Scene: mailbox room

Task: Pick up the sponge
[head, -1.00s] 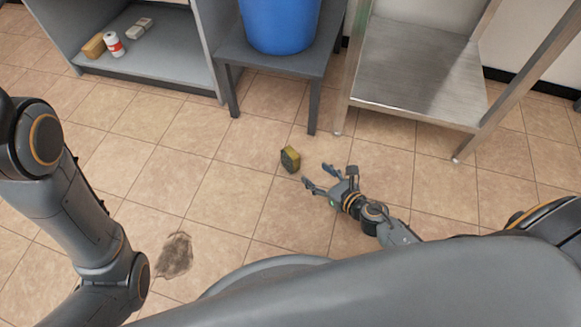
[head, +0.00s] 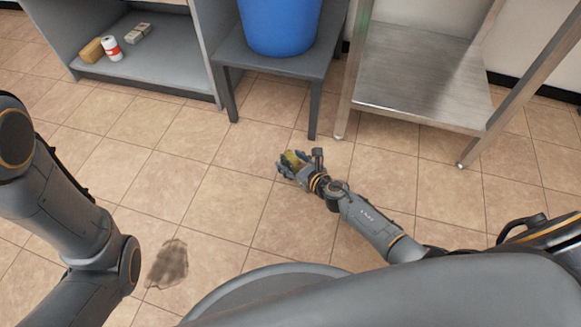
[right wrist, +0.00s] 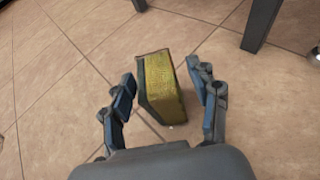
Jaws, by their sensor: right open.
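The sponge (head: 293,157) is a small block with a yellow face and darker sides, on the tiled floor in front of the grey table. My right gripper (head: 287,163) reaches it from the right and partly hides it in the head view. In the right wrist view the sponge (right wrist: 164,86) lies between the two fingers of the open right gripper (right wrist: 168,98). The right-hand finger is close beside it; a gap shows on the left. My left arm shows at the left of the head view, but its gripper is out of the frame.
A grey table (head: 273,60) with a blue bin (head: 280,22) stands behind the sponge. A metal shelf (head: 420,75) stands to its right, and a grey cabinet (head: 150,75) with small items to its left. A dark stain (head: 167,264) marks the floor at lower left. Floor around the sponge is clear.

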